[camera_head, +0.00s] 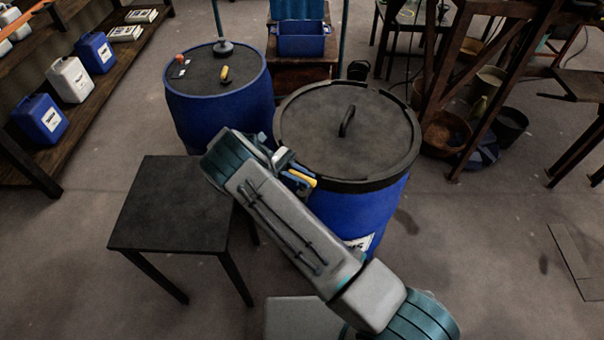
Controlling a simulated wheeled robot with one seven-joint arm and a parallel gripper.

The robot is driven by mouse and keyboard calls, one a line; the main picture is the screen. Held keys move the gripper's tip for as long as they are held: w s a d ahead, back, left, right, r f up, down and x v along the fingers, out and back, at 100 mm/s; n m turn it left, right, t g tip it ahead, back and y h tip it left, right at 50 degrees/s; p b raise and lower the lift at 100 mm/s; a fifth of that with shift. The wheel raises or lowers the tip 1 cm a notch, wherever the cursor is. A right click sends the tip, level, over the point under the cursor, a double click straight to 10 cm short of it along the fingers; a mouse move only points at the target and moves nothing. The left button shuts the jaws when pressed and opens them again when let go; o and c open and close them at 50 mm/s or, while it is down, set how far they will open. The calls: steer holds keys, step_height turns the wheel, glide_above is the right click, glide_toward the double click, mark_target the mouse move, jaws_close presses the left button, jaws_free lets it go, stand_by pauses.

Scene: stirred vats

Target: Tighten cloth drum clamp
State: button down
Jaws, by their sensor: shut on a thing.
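A large blue drum (375,215) stands at the centre right, closed by a dark lid (350,150) with a raised handle (347,121) on top. A black clamp ring (385,181) runs around the lid's rim. A small yellow lever (304,180) shows at the left front of that ring. My gripper (296,174) is shut on the yellow lever, beside the rim. My wrist and forearm hide the fingers in part and some of the drum's left side. How tightly the ring sits cannot be told.
A bare dark table (172,205) stands left of the drum. Behind it, a second blue drum (222,115) has small items on its top. Shelves with jugs (70,80) line the left. Wooden framing and buckets (505,122) crowd the right. Open floor lies at front right.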

mark_target(301, 175)
stand_by(0.3)
steer(key=c, duration=1.3)
jaws_free()
steer(key=shift+r, duration=0.15)
steer(key=shift+r, duration=0.35)
step_height(301, 175, up, 3)
steer(key=shift+a, duration=0.1)
steer(key=s+d+r+b, duration=0.2)
steer(key=d+r, duration=0.5)
steer(key=d, duration=0.4)
steer(key=shift+s+d, duration=0.2)
steer(key=shift+s, duration=0.35)
